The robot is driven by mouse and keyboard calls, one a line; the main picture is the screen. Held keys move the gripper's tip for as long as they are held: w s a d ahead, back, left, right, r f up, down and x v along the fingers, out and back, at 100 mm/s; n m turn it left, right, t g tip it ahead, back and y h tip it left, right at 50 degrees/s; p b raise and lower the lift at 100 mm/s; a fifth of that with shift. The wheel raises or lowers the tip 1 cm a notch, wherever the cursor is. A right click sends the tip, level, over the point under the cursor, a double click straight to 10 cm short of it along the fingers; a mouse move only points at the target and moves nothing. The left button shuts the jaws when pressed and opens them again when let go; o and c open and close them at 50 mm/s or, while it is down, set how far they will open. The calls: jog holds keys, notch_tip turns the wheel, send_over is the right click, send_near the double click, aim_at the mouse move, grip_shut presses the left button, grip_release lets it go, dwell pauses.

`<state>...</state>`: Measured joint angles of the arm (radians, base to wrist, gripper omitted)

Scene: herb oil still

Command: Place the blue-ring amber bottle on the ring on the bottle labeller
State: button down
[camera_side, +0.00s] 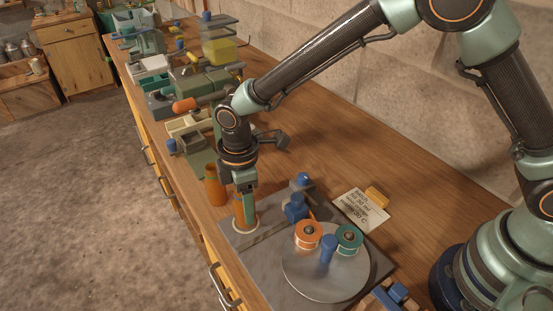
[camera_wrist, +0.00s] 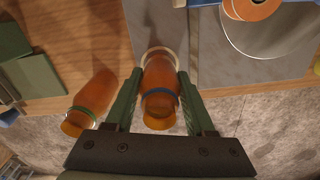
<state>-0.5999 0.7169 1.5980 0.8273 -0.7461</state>
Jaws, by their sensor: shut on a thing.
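The blue-ring amber bottle (camera_wrist: 160,75) is between my gripper's green fingers (camera_wrist: 157,103) in the wrist view, and the gripper is shut on it. In the side view the bottle (camera_side: 239,212) is upright and partly hidden by my gripper (camera_side: 246,205). The pale ring (camera_side: 246,231) on the grey plate of the bottle labeller (camera_side: 275,240) surrounds the bottle's base. In the wrist view the ring (camera_wrist: 146,53) shows around the bottle's far end. I cannot tell whether the base touches the plate.
A second amber bottle with a green ring (camera_wrist: 90,103) stands close by on the bench, left of my gripper (camera_side: 215,187). The labeller's blue post (camera_side: 296,208), orange spool (camera_side: 308,235) and teal spool (camera_side: 348,238) stand to the right. A note card (camera_side: 360,213) lies behind them.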

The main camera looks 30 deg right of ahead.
jog(key=shift+f, duration=0.25)
jog(key=shift+c, duration=1.3)
grip_release()
jog(key=shift+r, duration=0.1)
notch_tip(320, 180, up, 12)
jog(key=shift+r, duration=0.1)
jog(key=s+d+r+m+t, duration=0.2)
jog(key=d+r+m, duration=0.55)
jog(key=d, duration=0.65)
jog(key=s+d+m+t, duration=0.1)
jog(key=s+d+m, duration=0.3)
jog(key=d, duration=0.2)
jog(key=s+d+r+m+t, duration=0.1)
jog(key=s+d+m+t, duration=0.1)
jog(key=s+d+m, duration=0.2)
jog(key=shift+d+r+t, duration=0.2)
jog(key=shift+d+t, duration=0.1)
jog(key=shift+d, duration=0.85)
